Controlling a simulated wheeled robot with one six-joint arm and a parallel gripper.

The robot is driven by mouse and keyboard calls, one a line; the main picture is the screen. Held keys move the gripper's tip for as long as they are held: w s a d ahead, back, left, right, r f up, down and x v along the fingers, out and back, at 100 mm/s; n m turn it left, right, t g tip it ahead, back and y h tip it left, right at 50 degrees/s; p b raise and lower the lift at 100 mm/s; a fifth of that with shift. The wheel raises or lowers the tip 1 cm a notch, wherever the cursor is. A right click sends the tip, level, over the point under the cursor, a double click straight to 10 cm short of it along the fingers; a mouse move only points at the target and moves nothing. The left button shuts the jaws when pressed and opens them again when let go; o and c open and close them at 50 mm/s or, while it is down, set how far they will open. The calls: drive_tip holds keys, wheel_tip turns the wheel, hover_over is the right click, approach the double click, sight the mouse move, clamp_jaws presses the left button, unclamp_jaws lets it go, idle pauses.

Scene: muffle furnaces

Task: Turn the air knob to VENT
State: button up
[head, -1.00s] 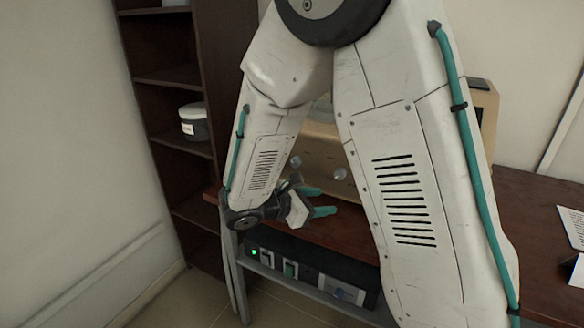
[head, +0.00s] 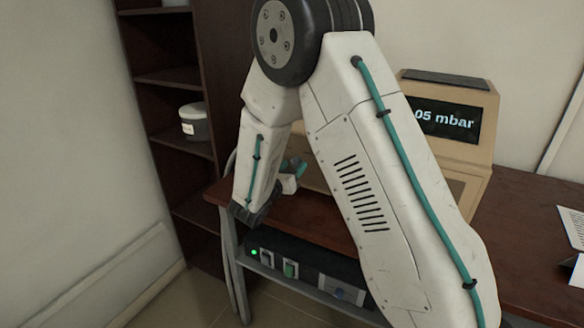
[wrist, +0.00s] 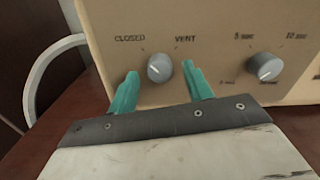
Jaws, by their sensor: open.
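The air knob (wrist: 159,67) is a round grey knob on the beige furnace front (wrist: 220,30), below the labels CLOSED on its left and one that looks like VENT on its right. I cannot clearly tell which way it points. My gripper (wrist: 160,71) is open, with teal fingertips on either side of the knob in the wrist view. Whether they touch it or stop short of the panel is unclear. In the head view my gripper (head: 296,170) is partly hidden behind my arm, which also hides the knob.
A second grey knob (wrist: 264,67) with time markings sits to the right. The furnace display (head: 447,120) reads "05 mbar", partly covered by my arm. A dark unit (head: 300,268) with a green light sits below the tabletop.

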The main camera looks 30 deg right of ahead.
drive_tip(key=shift+w+d, duration=0.15)
drive_tip(key=shift+d, duration=0.1)
drive_tip(key=c, duration=1)
drive_tip(key=shift+o, duration=0.2)
